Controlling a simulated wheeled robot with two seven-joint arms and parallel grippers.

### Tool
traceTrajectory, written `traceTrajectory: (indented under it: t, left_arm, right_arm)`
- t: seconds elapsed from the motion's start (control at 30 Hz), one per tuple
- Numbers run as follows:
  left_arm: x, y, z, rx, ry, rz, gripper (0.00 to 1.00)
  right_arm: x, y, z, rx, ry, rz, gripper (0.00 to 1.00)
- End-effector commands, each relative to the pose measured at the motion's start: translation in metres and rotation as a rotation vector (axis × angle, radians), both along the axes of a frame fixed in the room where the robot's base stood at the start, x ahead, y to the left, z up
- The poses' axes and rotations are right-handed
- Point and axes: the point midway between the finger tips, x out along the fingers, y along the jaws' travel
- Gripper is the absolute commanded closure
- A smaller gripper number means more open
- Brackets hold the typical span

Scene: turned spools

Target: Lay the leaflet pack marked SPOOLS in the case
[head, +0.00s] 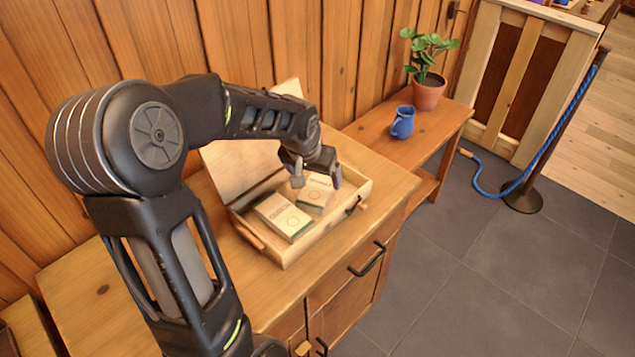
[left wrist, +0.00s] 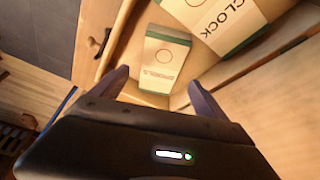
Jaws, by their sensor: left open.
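The open wooden case (head: 322,229) sits on the cabinet, its lid raised behind it. A cream pack with a dark green edge (head: 315,193) lies in the case's far part; its small lettering is too unclear to read. It also shows in the left wrist view (left wrist: 165,62). My left gripper (head: 318,181) is open just above this pack, its fingers (left wrist: 158,90) apart at the pack's near end. A larger pack (head: 284,215), marked CLOCK in the left wrist view (left wrist: 220,22), lies beside it in the case. My right gripper is not in view.
A blue jug (head: 402,122) and a potted plant (head: 428,90) stand on a lower wooden bench (head: 372,135) to the right. A blue rope (head: 545,145) hangs from a dark post. The cabinet top (head: 110,285) left of the case is bare.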

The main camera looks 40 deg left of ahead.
Motion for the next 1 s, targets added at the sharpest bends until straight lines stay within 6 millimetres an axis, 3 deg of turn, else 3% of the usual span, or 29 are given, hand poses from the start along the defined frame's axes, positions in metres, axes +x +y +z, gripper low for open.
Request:
traceTrajectory:
  t: [0.1, 0.33, 1.0]
  left_arm:
    - [-0.009, -0.003, 0.025, 0.002, -0.006, -0.001, 0.15]
    - [-0.022, -0.007, 0.055, -0.001, -0.002, 0.001, 0.15]
    - [-0.024, -0.008, 0.06, 0.0, 0.0, 0.0, 0.15]
  right_arm:
    - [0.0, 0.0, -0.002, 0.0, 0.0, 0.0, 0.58]
    - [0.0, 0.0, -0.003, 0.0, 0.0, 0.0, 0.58]
    - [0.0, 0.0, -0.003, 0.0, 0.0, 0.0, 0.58]
